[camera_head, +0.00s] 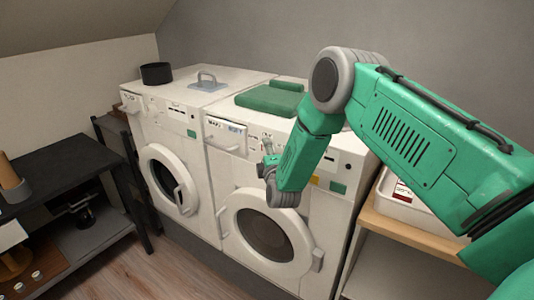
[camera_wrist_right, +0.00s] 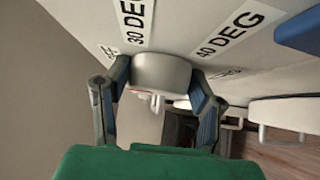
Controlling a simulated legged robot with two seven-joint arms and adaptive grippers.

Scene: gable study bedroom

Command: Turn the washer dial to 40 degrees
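The right-hand washer (camera_head: 320,205) is white with a round door. My right arm reaches across its front, and my right gripper (camera_head: 266,162) is at its upper front panel. In the right wrist view the washer dial (camera_wrist_right: 160,74) is a pale grey rounded knob between the two fingers of my right gripper (camera_wrist_right: 160,84). The fingertips appear to touch its sides. A "30 DEG" label (camera_wrist_right: 137,20) lies above and left of the dial, and a "40 DEG" label (camera_wrist_right: 230,35) above and right. My left gripper is out of view.
A second white washer (camera_head: 165,135) stands to the left, with a black pot (camera_head: 156,73) on top. A green folded item (camera_head: 272,98) lies on the right washer. A wooden-topped shelf with a white bin (camera_head: 405,205) is at right. A dark table (camera_head: 60,175) is at left.

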